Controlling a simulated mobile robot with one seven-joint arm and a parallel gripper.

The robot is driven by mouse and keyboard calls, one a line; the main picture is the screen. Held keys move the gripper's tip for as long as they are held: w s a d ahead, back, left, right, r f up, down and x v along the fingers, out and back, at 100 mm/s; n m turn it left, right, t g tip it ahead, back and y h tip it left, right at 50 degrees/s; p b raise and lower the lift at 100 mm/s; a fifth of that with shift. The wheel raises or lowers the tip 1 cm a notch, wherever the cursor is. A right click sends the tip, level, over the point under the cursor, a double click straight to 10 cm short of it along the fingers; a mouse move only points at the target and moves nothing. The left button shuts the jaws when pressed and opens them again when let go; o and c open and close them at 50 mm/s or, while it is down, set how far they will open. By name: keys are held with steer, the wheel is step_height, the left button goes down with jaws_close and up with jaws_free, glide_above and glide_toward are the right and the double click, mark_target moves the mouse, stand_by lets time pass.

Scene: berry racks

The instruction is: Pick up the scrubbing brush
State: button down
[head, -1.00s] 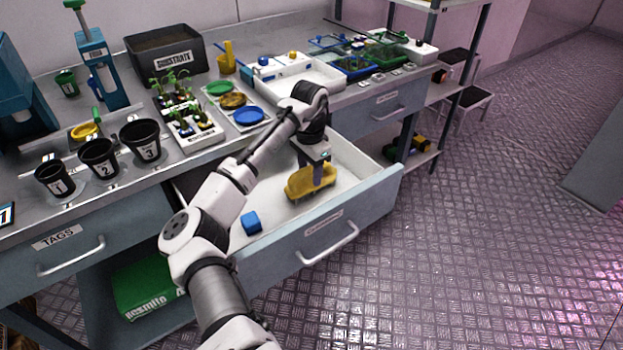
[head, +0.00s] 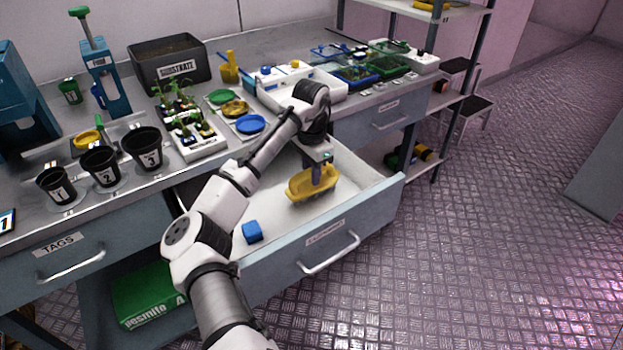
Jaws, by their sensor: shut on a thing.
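The yellow scrubbing brush (head: 303,188) is over the floor of the open drawer (head: 285,225), near its middle. Its bristles point down. My gripper (head: 321,178) comes down from above and is shut on the upper part of the brush. The fingers hide part of the brush's top. I cannot tell for sure whether the bristles still touch the drawer floor.
A blue block (head: 252,231) lies in the drawer, left of the brush. The drawer's front wall and handle (head: 330,254) stand towards me. Black pots (head: 143,147), a seedling tray (head: 195,139) and colored dishes (head: 250,124) crowd the bench above.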

step_height(320, 180, up, 18)
steer(key=shift+p, duration=0.4)
steer(key=shift+f, duration=0.1)
steer(key=c, duration=1.8)
jaws_free()
steer(key=shift+c, duration=1.4)
